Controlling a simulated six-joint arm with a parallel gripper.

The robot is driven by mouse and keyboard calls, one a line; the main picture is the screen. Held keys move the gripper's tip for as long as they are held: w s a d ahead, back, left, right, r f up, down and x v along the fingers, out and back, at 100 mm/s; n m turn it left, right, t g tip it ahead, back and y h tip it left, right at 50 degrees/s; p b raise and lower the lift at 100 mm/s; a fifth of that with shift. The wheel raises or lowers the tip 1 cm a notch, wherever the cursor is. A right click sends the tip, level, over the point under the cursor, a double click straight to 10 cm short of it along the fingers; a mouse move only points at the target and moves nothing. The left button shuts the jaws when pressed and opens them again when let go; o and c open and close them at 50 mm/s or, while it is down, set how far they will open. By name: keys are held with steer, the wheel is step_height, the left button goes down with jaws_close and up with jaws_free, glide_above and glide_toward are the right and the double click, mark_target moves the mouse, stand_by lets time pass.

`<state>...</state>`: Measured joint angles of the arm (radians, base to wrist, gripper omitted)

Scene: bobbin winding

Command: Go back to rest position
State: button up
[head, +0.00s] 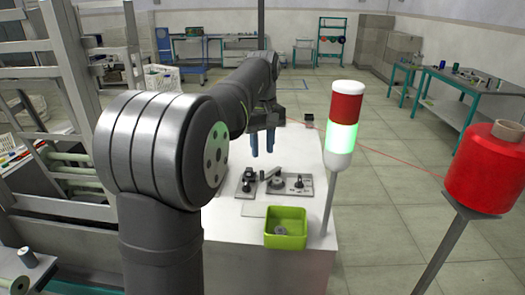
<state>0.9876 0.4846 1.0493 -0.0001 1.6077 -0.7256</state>
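My gripper (262,143) points down at the far part of the white table (290,262), above and behind the winding fixtures. Its two blue fingers show side by side with a narrow gap. I cannot tell from here whether it is open or shut, and no object shows in it. Winding fixtures (278,183) with dark metal parts stand on grey plates on the table. A green bin (285,238) at the table's front holds a small grey round part (281,230).
A signal tower (343,125), red above and lit green below, stands at the table's right edge. A large red thread spool (488,170) stands on a post at right, with a thin red thread running left toward the table. A grey rack (50,80) stands at left.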

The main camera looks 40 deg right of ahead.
mark_target(262, 171)
step_height(262, 171, down, 7)
steer(key=shift+f, duration=0.1)
steer(key=shift+w, duration=0.4)
stand_by(0.3)
